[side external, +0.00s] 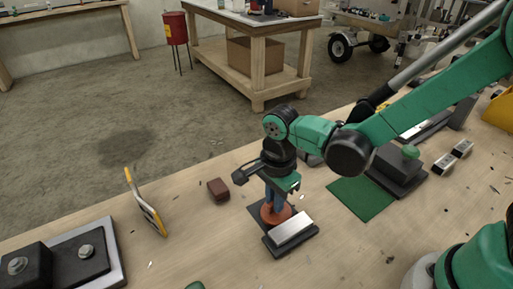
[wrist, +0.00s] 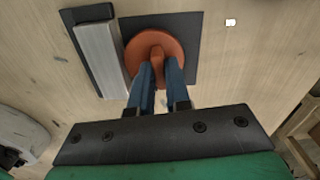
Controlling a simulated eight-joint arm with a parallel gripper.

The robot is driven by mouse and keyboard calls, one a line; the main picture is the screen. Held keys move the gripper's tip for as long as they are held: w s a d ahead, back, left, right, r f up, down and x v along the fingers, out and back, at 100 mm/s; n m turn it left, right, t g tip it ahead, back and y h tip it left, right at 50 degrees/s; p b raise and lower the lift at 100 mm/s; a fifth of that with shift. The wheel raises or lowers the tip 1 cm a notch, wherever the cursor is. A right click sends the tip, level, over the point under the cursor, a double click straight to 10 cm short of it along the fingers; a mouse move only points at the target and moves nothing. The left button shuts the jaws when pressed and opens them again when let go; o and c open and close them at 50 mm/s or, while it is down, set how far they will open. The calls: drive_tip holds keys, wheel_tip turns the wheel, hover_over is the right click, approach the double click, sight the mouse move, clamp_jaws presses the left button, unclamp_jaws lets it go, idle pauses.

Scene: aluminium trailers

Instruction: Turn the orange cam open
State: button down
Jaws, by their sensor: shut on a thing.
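The orange cam (side external: 270,214) is a round disc on a dark base plate (side external: 256,213) beside a silver metal bar (side external: 292,229) on the wooden bench. In the wrist view the cam (wrist: 152,42) has a raised ridge running across its middle toward my gripper. My gripper (wrist: 159,66) has blue fingers closed on this ridge from above. In the side view the gripper (side external: 274,204) points straight down at the cam. The silver bar (wrist: 101,60) lies just left of the cam in the wrist view. The fingers and gripper body hide part of the cam.
A dark red block (side external: 218,189) and a yellow-edged tool (side external: 146,203) lie to the left. A green mat (side external: 361,197) and a dark block with a green knob (side external: 399,164) are to the right. Black clamp blocks (side external: 70,262) sit at the front left.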

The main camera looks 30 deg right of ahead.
drive_tip(key=shift+n, duration=0.4)
drive_tip(key=n, duration=0.3)
drive_tip(key=shift+n, duration=0.4)
drive_tip(key=n, duration=0.3)
drive_tip(key=shift+n, duration=0.3)
drive_tip(key=n, duration=0.4)
drive_tip(key=shift+n, duration=2.2)
drive_tip(key=c, duration=0.8)
unclamp_jaws()
drive_tip(key=shift+c, duration=0.2)
